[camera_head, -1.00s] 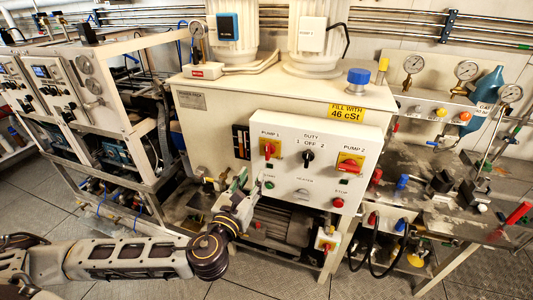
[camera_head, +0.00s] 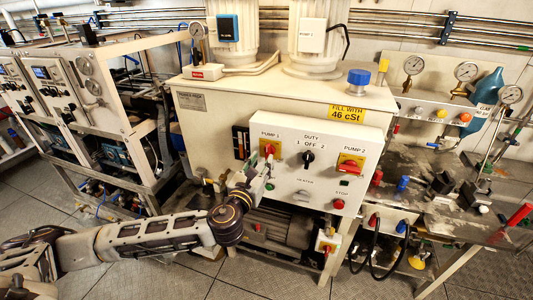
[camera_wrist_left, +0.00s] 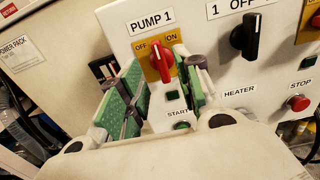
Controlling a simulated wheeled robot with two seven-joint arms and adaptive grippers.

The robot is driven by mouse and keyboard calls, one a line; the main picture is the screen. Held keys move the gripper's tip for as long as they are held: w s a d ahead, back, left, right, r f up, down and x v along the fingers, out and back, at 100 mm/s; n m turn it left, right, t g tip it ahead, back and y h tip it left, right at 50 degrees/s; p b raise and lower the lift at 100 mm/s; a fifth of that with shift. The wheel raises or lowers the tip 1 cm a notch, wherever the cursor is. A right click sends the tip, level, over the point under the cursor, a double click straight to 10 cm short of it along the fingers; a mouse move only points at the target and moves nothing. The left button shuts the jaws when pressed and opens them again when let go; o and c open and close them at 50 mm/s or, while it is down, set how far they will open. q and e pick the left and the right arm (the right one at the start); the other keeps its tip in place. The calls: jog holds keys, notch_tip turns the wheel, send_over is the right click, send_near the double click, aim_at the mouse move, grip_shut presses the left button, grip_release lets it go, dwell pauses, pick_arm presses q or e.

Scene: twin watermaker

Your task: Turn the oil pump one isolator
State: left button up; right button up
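The pump 1 isolator is a red rotary handle on a yellow plate (camera_head: 270,148) at the upper left of the white control panel (camera_head: 318,178). In the left wrist view, the red handle (camera_wrist_left: 162,66) stands nearly upright, between the OFF and ON marks. My left gripper (camera_head: 258,167) is open and empty in front of the panel, just below and left of the handle. In the wrist view, its green-padded fingers (camera_wrist_left: 163,80) lie on either side of the handle's lower part; whether they touch it I cannot tell. My right gripper is not in view.
The black duty selector (camera_head: 308,156) sits right of the isolator, and the pump 2 isolator (camera_head: 350,163) farther right. A green start button (camera_wrist_left: 181,125) and a red stop button (camera_wrist_left: 299,103) are lower on the panel. A grey motor (camera_head: 285,225) stands below it.

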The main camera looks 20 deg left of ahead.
aim_at(267, 153)
pick_arm(q)
jog(key=shift+w+d+p, duration=0.1)
jog(key=shift+w+p, duration=0.2)
jog(key=shift+w, duration=2.55)
grip_shut()
